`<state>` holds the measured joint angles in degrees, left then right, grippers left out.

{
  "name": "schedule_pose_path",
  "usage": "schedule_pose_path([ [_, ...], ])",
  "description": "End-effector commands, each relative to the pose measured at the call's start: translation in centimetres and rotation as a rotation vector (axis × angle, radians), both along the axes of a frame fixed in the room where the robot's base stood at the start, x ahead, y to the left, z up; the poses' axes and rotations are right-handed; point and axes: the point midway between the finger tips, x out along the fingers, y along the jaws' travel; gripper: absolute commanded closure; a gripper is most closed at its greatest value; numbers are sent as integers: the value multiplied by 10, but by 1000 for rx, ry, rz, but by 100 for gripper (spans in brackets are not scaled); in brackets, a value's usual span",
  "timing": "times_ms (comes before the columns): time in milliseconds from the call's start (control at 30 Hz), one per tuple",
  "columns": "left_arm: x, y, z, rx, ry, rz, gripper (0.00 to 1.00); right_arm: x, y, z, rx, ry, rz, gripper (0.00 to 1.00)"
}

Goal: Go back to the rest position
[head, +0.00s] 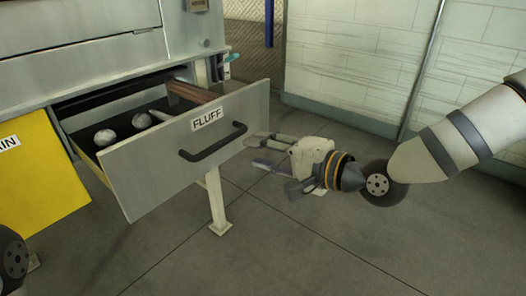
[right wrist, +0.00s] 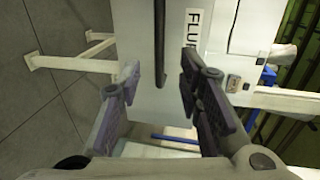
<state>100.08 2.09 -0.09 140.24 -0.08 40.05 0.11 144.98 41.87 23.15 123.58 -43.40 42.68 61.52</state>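My right gripper (head: 262,151) is just right of the open grey drawer (head: 150,172) labelled FLUFF, seen in the head view. Its fingers are spread and empty. In the right wrist view the gripper (right wrist: 160,72) is also open, with the drawer front (right wrist: 172,100) and its dark handle (right wrist: 159,40) beyond the fingers. The handle (head: 212,142) is clear of the fingers in the head view. My left gripper is out of view; only a dark joint of mine shows at the lower left.
Pale rounded lumps (head: 105,137) and a longer pale item lie in the drawer. A yellow panel (head: 40,170) hangs left. A white leg (head: 216,205) stands under the cabinet. A white block wall (head: 350,70) is behind; the floor (head: 250,250) in front is clear.

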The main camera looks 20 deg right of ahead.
Motion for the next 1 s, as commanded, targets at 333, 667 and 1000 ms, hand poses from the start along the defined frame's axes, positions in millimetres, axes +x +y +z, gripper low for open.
schedule_pose_path([
  [333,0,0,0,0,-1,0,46,-5,-1,-3,-8,8,4,67],
  [667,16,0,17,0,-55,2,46,-167,1,-203,-534,424,238,67],
  [1000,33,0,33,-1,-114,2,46,-414,-80,-282,-1096,794,790,67],
])
